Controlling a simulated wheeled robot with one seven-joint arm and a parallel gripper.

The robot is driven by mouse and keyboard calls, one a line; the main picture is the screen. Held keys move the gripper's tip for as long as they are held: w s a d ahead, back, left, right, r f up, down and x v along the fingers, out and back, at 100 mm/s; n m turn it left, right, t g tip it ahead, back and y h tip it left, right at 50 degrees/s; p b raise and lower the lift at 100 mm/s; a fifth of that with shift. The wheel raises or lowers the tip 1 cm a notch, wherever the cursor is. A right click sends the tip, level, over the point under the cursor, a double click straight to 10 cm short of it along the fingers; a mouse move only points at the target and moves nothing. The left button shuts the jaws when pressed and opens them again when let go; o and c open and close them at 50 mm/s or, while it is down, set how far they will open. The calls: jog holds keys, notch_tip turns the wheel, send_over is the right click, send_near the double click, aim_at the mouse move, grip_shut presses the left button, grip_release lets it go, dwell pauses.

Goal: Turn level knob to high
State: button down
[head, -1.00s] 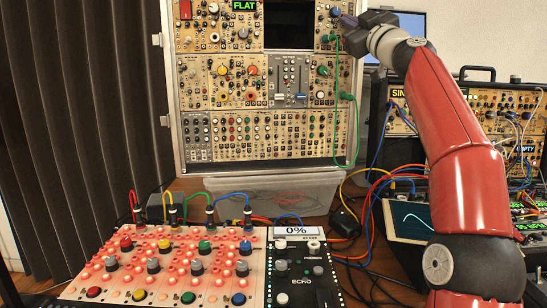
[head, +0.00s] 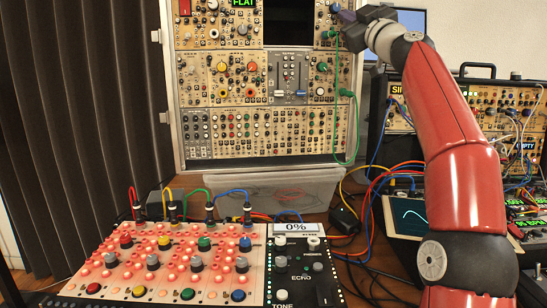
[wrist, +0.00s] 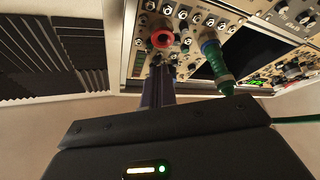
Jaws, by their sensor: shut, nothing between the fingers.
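My gripper (head: 346,17) is at the upper right of the tall synth rack (head: 262,145). In the wrist view its dark fingers (wrist: 158,84) are together and empty, pointing at the panel. A round red-rimmed knob or socket (wrist: 162,38) is just beyond the fingertips; contact cannot be told. A blue and green plug (wrist: 216,60) with a green cable is to its right. No readable label shows which knob is the level knob. The echo unit (head: 300,262) at the front has several knobs, and the display (head: 296,227) above it reads 0%.
A pad board (head: 165,262) with lit pads and coloured plugs is at the front left. A green cable (head: 356,130) hangs at the rack's right edge. More modules (head: 510,115) and tangled cables are on the right. A clear bin (head: 285,190) is below the rack.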

jog(key=shift+a+f+b, duration=0.3)
jog(key=shift+a+b, duration=0.1)
jog(key=shift+b, duration=0.1)
jog(key=shift+s+a+b, duration=0.15)
jog(key=shift+a+b, duration=0.25)
jog(key=shift+a, duration=0.05)
